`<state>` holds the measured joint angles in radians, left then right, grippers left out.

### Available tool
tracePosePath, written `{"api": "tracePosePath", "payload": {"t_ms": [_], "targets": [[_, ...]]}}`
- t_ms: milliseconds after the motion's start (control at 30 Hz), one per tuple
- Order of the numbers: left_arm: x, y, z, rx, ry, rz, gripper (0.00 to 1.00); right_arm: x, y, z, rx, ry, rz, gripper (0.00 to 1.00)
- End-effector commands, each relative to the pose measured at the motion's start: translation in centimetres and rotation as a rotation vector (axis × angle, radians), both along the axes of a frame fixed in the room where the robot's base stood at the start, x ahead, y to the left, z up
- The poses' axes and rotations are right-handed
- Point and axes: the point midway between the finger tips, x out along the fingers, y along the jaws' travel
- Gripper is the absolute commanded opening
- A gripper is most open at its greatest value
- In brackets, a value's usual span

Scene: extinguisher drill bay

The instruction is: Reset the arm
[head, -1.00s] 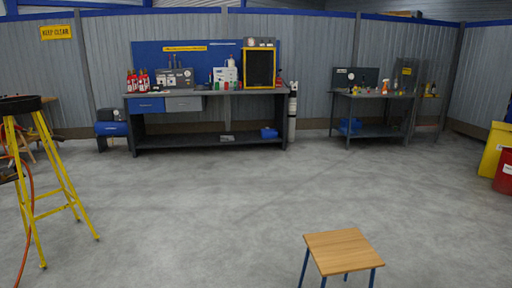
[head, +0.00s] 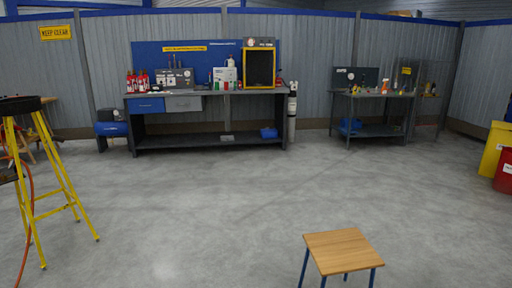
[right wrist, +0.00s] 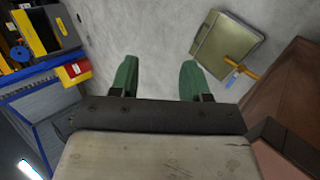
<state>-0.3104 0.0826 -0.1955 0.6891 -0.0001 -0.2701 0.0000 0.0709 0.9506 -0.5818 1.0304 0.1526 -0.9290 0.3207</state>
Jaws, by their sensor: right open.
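My right gripper (right wrist: 156,82) shows in the right wrist view with its two green fingers spread wide apart. Nothing is between the fingers; only grey floor shows past them. Neither gripper shows in the head view, and my left gripper is in no view.
A wooden-topped stool (head: 343,250) stands close in front, right of centre. A yellow stepladder (head: 50,180) stands at left. A long workbench (head: 210,142) with red extinguishers (head: 137,82) and a smaller table (head: 375,131) line the back wall. Yellow and red bins are at right. The middle floor is clear.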

Motion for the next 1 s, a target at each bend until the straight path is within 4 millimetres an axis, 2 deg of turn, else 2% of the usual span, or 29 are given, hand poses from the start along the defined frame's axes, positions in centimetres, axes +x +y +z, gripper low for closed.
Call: {"api": "tracePosePath", "payload": {"t_ms": [33,200,367,400,467,567,667,767,867,900,967,1000], "targets": [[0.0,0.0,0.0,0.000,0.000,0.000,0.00,-2.9,-2.5,-0.9,-0.006,0.024,0.036,0.47],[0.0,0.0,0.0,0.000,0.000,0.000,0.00,-10.1,-8.5,-1.7,-0.026,0.086,0.183,0.47],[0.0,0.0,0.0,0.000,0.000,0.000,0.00,-16.6,-12.4,-1.1,-0.044,0.149,0.300,0.47],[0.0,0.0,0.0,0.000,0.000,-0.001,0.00,-17.5,-12.1,-1.8,-0.032,0.152,0.320,0.47],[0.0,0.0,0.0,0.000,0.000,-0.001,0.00,-17.6,-9.4,-4.4,0.018,0.136,0.307,0.47],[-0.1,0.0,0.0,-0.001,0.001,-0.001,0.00,-18.7,-5.8,-7.8,0.085,0.124,0.288,0.47],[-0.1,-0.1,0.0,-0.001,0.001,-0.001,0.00,-19.8,-1.3,-11.4,0.162,0.111,0.267,0.47],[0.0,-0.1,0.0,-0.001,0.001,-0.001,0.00,-21.0,4.3,-15.2,0.251,0.097,0.244,0.47],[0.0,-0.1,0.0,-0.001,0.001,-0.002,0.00,-22.1,10.9,-18.8,0.351,0.081,0.217,0.47],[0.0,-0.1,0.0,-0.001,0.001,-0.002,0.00,-22.5,13.7,-20.1,0.392,0.074,0.205,0.47],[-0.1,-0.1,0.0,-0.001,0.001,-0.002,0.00,-23.0,18.0,-21.8,0.453,0.063,0.189,0.47],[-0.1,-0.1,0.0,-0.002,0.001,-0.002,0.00,-23.3,20.8,-22.7,0.491,0.057,0.177,0.47]]}}
